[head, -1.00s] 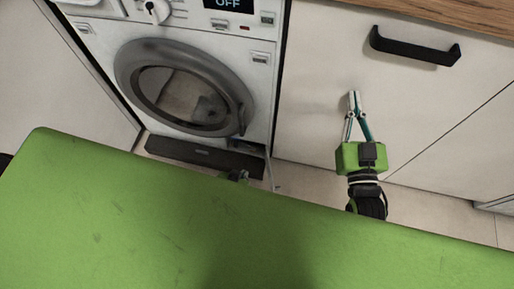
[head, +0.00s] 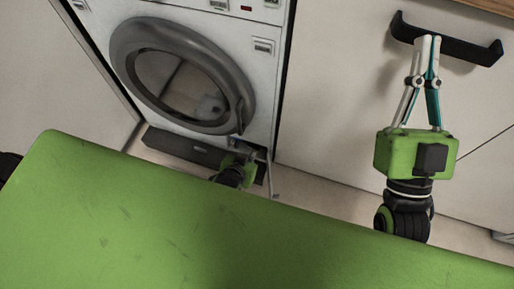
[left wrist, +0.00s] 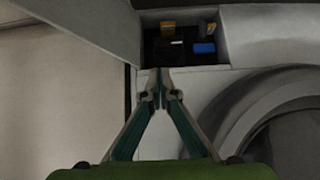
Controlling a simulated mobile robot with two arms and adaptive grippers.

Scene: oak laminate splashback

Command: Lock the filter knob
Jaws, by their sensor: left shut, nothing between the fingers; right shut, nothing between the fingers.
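A white washing machine (head: 250,75) with a grey round door fills the left of the head view. In the left wrist view a dark open compartment (left wrist: 180,55) in it holds a blue part (left wrist: 204,48), yellow parts (left wrist: 168,28) and dark parts. I cannot tell which is the filter knob. My left gripper (left wrist: 161,74) is shut and empty, its tips at the compartment's edge; it also shows partly at the machine's base in the head view (head: 243,153). My right gripper (head: 428,40) is shut and empty, by the cupboard handle.
A black handle (head: 465,48) sits on a white cupboard front (head: 335,90) at the right. My green body covers the lower head view. A dark strip (head: 185,148) runs along the machine's base. A strip of tiled floor (head: 320,185) shows below the cupboard.

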